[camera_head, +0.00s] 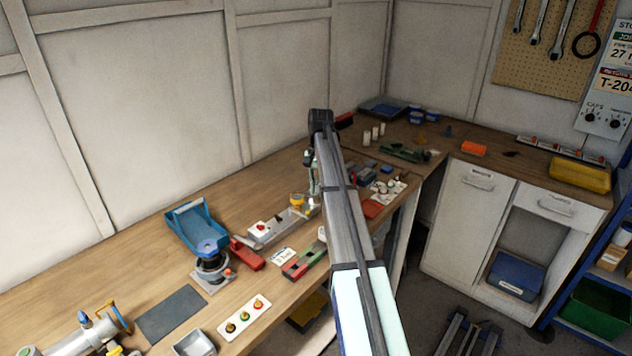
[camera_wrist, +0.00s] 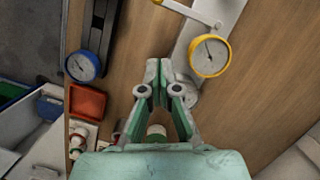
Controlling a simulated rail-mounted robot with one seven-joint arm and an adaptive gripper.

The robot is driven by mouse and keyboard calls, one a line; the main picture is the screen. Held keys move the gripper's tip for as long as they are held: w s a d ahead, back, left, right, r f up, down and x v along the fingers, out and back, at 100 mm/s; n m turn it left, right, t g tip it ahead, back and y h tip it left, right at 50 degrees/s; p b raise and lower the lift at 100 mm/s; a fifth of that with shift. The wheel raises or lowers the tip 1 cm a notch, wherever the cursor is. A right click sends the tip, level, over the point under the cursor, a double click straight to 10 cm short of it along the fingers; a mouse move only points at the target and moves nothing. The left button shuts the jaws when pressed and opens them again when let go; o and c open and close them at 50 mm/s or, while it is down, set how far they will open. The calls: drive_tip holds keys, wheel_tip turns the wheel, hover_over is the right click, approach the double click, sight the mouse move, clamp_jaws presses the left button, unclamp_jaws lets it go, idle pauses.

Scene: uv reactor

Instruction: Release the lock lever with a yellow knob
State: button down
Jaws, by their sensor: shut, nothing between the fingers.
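In the wrist view, a pale lever arm (camera_wrist: 192,12) crosses the top edge. A bit of yellow, perhaps its knob (camera_wrist: 157,2), shows at its left end, mostly cut off by the frame. A yellow-rimmed gauge (camera_wrist: 210,56) sits just below the lever on a light metal fixture (camera_wrist: 187,45). My gripper (camera_wrist: 158,68) is shut and empty. Its fingertips appear left of the gauge and below the lever, apart from the knob in the picture. In the head view, my arm hides most of my gripper, and I cannot make out the lever clearly.
In the wrist view, a blue-rimmed gauge (camera_wrist: 82,66) on a dark fixture and a red tray (camera_wrist: 87,102) lie left. In the head view, the wooden bench (camera_head: 120,262) also holds a blue bin (camera_head: 190,222), a button panel (camera_head: 244,317) and a red-green fixture (camera_head: 304,262).

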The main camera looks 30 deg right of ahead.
drive_tip(key=s+a+f+p, duration=0.2)
drive_tip(key=s+a, duration=0.1)
drive_tip(key=shift+s+a+f, duration=0.2)
drive_tip(key=shift+s+f, duration=0.1)
drive_tip(key=shift+f, duration=0.1)
drive_tip(key=shift+a, duration=0.1)
